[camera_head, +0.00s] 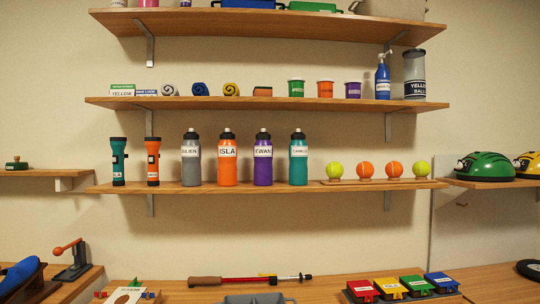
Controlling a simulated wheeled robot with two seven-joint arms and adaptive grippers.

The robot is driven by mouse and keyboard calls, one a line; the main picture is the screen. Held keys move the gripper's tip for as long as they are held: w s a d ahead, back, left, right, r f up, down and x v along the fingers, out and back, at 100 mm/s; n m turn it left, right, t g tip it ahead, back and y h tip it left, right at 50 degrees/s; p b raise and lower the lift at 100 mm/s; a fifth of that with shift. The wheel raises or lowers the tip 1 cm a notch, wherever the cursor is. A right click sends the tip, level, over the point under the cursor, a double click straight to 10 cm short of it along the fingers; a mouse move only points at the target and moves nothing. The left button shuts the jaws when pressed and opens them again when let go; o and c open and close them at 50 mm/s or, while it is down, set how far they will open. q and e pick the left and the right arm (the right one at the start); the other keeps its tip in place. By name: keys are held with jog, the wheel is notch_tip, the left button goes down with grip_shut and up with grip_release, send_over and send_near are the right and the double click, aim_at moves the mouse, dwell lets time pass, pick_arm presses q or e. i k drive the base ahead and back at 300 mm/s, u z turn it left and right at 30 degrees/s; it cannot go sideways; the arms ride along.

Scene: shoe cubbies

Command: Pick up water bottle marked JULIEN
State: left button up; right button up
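The grey water bottle (191,165) has a black cap and a white label that reads as JULIEN, its first letter hard to make out. It stands upright on the lowest of the long wall shelves, left of an orange bottle (227,165) marked ISLA. A purple bottle (263,168) marked EWAN and a teal bottle (298,165) with a small label stand to the right in the same row. Neither of my grippers shows in the head view.
Teal and orange flashlights (153,162) stand left of the grey bottle. Several balls (365,170) sit on a strip at right. A shelf (270,104) with small items runs above. Below, a counter holds a trekking pole (250,280) and coloured boxes (390,288).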

aim_at(191, 176)
jog(key=u, duration=0.4)
jog(key=i, duration=0.95)
jog(key=u, duration=0.45)
